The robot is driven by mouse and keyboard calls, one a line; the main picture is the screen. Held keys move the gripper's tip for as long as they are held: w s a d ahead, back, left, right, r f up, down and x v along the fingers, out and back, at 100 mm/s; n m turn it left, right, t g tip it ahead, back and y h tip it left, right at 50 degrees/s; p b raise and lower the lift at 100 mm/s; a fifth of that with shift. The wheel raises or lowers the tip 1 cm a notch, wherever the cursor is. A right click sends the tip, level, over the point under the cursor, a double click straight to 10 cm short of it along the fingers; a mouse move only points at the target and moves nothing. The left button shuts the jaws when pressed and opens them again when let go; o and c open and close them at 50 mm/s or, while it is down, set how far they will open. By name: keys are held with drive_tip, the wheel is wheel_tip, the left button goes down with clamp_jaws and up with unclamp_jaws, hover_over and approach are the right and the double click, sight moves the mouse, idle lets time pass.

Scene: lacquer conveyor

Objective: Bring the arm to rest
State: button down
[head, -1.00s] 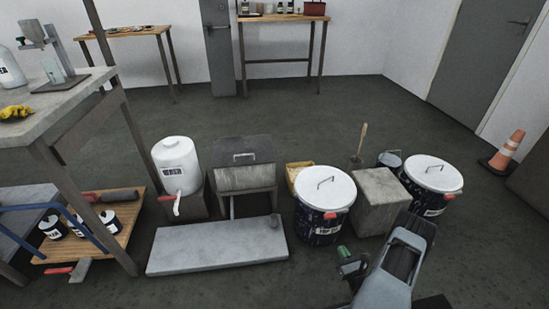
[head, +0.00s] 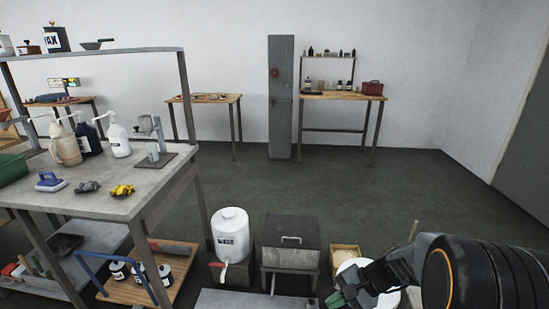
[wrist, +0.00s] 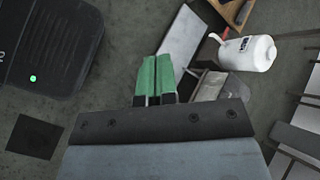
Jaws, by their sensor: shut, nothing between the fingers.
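A white container (head: 230,236) stands beside a dark grey box (head: 291,240), with a pale slab (head: 240,299) in front. A workbench (head: 135,207) with bottles is at left. The middle floor (head: 330,185) is clear. A grey locker (head: 282,100) stands behind.

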drive_tip(key=s+r+n+t+h+p, duration=0.2)
drive_tip(key=s+r+n+h+p, duration=0.1)
drive_tip(key=r, duration=0.7)
drive_tip(key=s+d+r+n+t+h+p, duration=0.1)
drive_tip(key=s+r+n+h+p, duration=0.2)
drive_tip(key=r+n+h+p, duration=0.3)
wheel_tip(320, 180, up, 5)
drive_tip(key=shift+s+r+t+p, duration=0.1)
drive_tip(key=shift+s+t+p, duration=0.3)
drive_tip(key=shift+p, duration=0.1)
drive_tip(key=shift+d, duration=0.1)
